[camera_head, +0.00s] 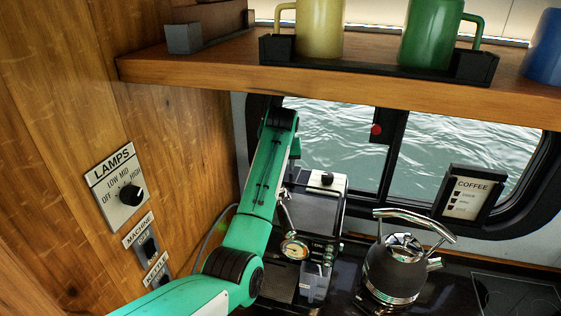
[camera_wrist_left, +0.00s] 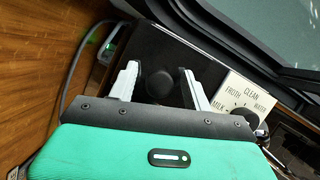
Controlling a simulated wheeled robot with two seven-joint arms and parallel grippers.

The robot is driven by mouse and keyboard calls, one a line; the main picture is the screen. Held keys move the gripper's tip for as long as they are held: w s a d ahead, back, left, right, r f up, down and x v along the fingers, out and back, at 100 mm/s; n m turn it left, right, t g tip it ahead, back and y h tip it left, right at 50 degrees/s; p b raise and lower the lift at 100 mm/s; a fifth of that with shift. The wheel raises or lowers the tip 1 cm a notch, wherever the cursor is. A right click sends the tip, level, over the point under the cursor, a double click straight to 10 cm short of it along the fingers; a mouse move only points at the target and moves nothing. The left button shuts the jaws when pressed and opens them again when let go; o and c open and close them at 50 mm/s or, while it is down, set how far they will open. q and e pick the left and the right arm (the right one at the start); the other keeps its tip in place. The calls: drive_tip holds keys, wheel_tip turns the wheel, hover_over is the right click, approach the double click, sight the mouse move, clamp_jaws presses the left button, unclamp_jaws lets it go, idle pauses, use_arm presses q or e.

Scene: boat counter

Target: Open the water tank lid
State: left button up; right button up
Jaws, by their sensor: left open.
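The coffee machine (camera_head: 318,212) stands on the counter below the window, its dark top partly behind my left arm. In the left wrist view, the machine's black top (camera_wrist_left: 207,62) carries a round dark knob (camera_wrist_left: 158,84), which seems to belong to the water tank lid. The lid's outline is hard to make out, and it looks closed. My left gripper (camera_wrist_left: 160,74) is open, with one pale finger on each side of the knob; I cannot tell whether they touch it. In the head view the arm hides these fingers. My right gripper is not in view.
A label plate with a dial (camera_wrist_left: 244,102) is right of the fingers. A kettle (camera_head: 395,265) stands right of the machine. A wooden shelf (camera_head: 200,68) with mugs hangs above. The wooden wall with switches (camera_head: 131,195) is close on the left.

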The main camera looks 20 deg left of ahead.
use_arm(q)
drive_tip(key=shift+s, duration=0.1)
clamp_jaws()
drive_tip(key=shift+w+r+g, duration=0.2)
drive_tip(key=shift+r+g, duration=0.1)
drive_tip(key=shift+w+r+g, duration=0.25)
drive_tip(key=shift+g, duration=0.35)
drive_tip(key=shift+w+r+g, duration=0.25)
drive_tip(key=shift+g, duration=0.35)
drive_tip(key=shift+w+r+g, duration=0.2)
drive_tip(key=shift+g, duration=0.3)
drive_tip(key=shift+w, duration=0.1)
unclamp_jaws()
